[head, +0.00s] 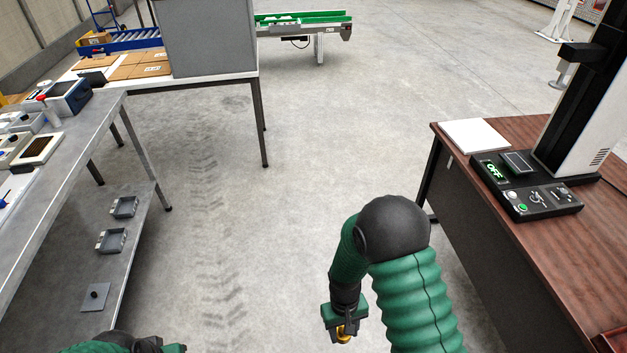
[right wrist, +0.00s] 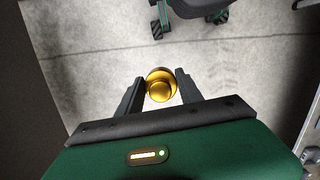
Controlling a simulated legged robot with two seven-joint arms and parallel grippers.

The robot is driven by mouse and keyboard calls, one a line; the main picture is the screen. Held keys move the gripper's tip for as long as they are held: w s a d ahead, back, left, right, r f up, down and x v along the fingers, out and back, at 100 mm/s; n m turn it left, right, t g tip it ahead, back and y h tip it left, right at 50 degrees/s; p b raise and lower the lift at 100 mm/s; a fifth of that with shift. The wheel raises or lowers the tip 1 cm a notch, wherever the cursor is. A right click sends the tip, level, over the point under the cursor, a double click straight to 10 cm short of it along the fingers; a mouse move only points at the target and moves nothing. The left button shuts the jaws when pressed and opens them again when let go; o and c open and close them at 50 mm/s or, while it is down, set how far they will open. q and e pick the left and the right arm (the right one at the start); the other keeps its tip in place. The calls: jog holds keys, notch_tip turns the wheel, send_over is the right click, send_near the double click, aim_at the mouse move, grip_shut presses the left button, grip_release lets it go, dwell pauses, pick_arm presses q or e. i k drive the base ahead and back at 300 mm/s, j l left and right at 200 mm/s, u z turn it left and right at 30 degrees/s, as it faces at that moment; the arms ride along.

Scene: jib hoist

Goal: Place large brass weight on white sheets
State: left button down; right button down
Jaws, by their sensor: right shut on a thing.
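The large brass weight (right wrist: 160,86) is held between the two black fingers of my right gripper (right wrist: 161,92) in the right wrist view. In the head view the right gripper (head: 344,330) points down over the floor, and a bit of the brass weight (head: 345,336) shows at its lower end. The white sheets (head: 475,136) lie on the far left corner of the brown wooden desk at the right, well away from the gripper. My left arm shows only in part at the lower left edge; its fingers are not visible.
On the brown desk (head: 540,225), a black control panel (head: 525,185) and a tall machine (head: 590,100) stand beside the sheets. A grey workbench (head: 75,150) with devices is at left. Open concrete floor (head: 300,180) lies between them.

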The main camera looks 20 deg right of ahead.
aim_at(476, 133)
jog(key=i+l+z, duration=0.35)
jog(key=i, duration=0.15)
jog(key=i+l+z, duration=0.25)
jog(key=i+z, duration=0.5)
jog(key=i, duration=0.3)
